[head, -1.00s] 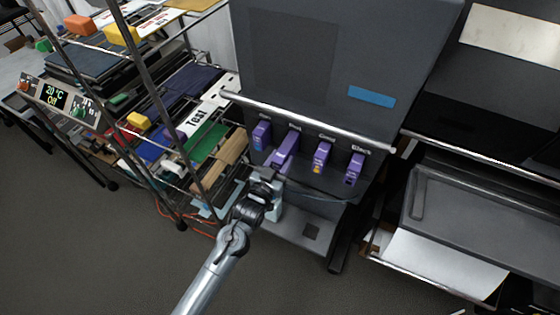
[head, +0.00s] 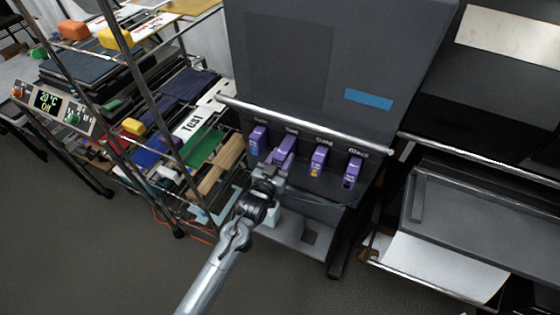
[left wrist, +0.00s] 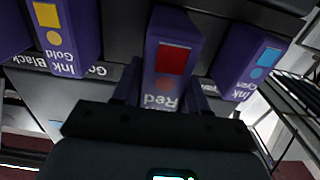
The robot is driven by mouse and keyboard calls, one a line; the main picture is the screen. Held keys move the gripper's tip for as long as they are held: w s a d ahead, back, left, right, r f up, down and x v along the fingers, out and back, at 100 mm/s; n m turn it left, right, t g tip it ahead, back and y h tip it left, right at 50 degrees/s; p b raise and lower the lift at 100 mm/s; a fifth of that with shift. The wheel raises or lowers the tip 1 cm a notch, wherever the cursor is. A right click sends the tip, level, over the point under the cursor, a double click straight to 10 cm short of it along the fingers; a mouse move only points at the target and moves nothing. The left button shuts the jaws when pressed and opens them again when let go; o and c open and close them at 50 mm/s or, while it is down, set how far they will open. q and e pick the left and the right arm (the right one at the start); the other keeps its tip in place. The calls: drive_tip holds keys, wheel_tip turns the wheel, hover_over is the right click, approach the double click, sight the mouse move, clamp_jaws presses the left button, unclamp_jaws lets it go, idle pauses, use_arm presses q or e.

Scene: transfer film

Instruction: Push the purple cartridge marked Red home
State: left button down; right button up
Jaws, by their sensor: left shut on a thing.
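The purple cartridge marked Red (head: 286,148) sits in the second slot from the left on the dark printer's front. It sticks out further than its neighbours. In the left wrist view the Red cartridge (left wrist: 171,58) shows its red square and "Red" label at the middle. My left gripper (head: 274,168) is at its outer end in the head view. In the left wrist view my left gripper (left wrist: 165,97) has a finger on each side of the cartridge and is shut on it. The fingers partly hide its end. My right gripper is not in view.
Purple cartridges for Cyan (head: 258,140), Gold (head: 319,160) and Black (head: 352,172) stand close beside it in the same row. A metal bar (head: 300,122) runs above them. A wire rack (head: 165,125) with coloured goods stands at left. The floor in front is clear.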

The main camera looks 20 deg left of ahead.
sight(287, 148)
use_arm(q)
drive_tip(key=shift+w+d+r, duration=0.1)
drive_tip(key=shift+w, duration=0.75)
drive_tip(key=shift+b, duration=0.3)
drive_tip(key=shift+w, duration=0.35)
drive_tip(key=shift+w+d+b, duration=0.15)
drive_tip(key=shift+w+b, duration=0.5)
drive_tip(key=shift+w, duration=0.3)
drive_tip(key=c, duration=0.5)
unclamp_jaws()
drive_tip(key=shift+f, duration=0.2)
drive_tip(key=shift+s+r, duration=0.1)
drive_tip(key=shift+s, duration=0.3)
drive_tip(key=s+p, duration=0.1)
drive_tip(key=s, duration=0.2)
drive_tip(key=s+p, duration=0.1)
drive_tip(key=s, duration=0.2)
drive_tip(key=s+a+p, duration=0.1)
drive_tip(key=s, duration=0.3)
drive_tip(key=shift+a, duration=0.1)
